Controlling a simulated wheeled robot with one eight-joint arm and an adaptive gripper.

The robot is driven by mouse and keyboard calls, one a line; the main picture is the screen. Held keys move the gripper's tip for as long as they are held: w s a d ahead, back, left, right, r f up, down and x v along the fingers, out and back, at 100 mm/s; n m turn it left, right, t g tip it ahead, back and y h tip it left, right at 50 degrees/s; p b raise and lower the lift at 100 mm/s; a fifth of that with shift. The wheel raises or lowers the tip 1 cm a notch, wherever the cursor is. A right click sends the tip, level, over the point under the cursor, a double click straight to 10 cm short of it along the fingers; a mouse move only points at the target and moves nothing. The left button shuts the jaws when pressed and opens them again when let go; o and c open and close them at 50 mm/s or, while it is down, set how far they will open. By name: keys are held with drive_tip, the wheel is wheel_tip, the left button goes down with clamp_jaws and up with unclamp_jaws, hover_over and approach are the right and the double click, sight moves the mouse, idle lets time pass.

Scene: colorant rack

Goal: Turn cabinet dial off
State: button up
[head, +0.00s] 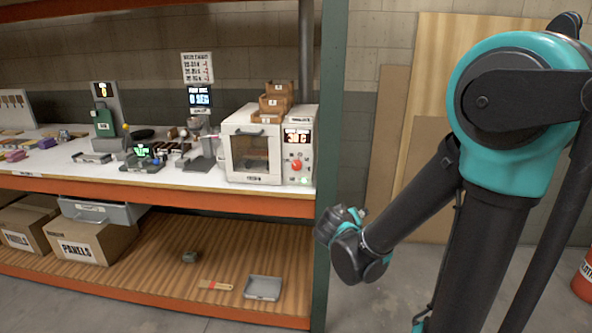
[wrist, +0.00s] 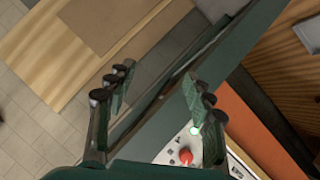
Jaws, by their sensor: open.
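The white cabinet (head: 254,119) stands at the right end of the bench and has a dark window. Its right panel carries a lit display and a red dial (head: 296,165). A small green light (head: 304,181) sits below the dial. The red dial (wrist: 185,156) and the green light (wrist: 194,130) also show in the wrist view, near the lower edge beside my right finger. The dial's exact angle is too small to tell. My gripper (wrist: 158,92) is open and empty. In the head view my gripper (head: 340,222) is right of the rack post, apart from the dial.
The green rack post (head: 329,100) stands between my arm and the cabinet. Small wooden bins (head: 273,102) sit on the cabinet. The lower shelf holds boxes, a grey tray (head: 263,288) and a brush (head: 215,285).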

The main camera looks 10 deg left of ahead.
drive_tip(key=w+a+r+n+t+y, duration=0.1)
drive_tip(key=w+a+r+n+t, duration=0.2)
drive_tip(key=a, duration=0.7)
drive_tip(key=n+t+y, duration=0.1)
drive_tip(key=t+y, duration=0.2)
approach(296, 167)
drive_tip(key=w, duration=0.8)
drive_tip(key=shift+w+d, duration=0.15)
drive_tip(key=shift+w, duration=0.2)
drive_tip(key=shift+c, duration=0.4)
drive_tip(key=c, duration=1.1)
